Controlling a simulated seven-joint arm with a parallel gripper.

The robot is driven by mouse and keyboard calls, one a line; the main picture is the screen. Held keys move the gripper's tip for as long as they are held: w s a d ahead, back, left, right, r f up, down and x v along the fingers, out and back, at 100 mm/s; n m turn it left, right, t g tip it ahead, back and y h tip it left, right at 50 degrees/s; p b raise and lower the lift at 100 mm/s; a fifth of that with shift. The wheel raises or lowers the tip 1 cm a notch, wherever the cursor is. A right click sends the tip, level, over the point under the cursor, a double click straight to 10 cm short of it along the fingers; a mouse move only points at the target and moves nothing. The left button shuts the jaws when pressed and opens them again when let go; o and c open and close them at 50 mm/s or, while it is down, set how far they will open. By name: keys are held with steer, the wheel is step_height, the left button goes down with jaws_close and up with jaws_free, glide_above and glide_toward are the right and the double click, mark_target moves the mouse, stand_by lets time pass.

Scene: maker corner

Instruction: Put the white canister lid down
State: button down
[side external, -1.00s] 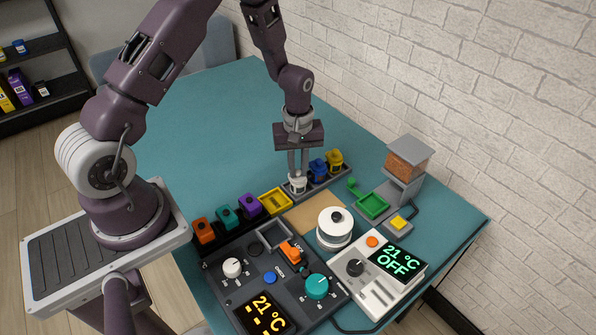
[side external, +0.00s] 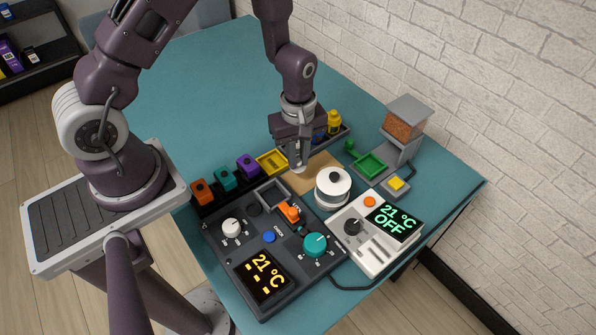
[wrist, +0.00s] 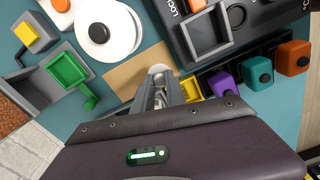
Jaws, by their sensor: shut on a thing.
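My gripper (side external: 299,162) points down over the tan mat (side external: 312,183), and is shut on a small white piece (side external: 298,169). The piece also shows at the fingertips in the wrist view (wrist: 158,70). It is mostly hidden by the fingers, and I cannot tell whether it touches the mat. A large white canister (side external: 333,190) with a black knob on top stands to the right of my gripper. Its white top with the knob also shows in the wrist view (wrist: 99,31); the top appears to sit on the canister.
A dark control panel (side external: 265,255) is in front, with a white control box (side external: 375,240) to its right. Purple (side external: 248,165), teal and orange blocks stand in a row at left, beside a yellow tray (side external: 272,161). A green tray (side external: 371,166) is at right.

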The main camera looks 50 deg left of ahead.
mark_target(298, 181)
step_height(298, 181, down, 6)
steer(key=shift+r, duration=0.15)
steer(key=c, duration=1.4)
jaws_free()
steer(key=shift+o, duration=0.2)
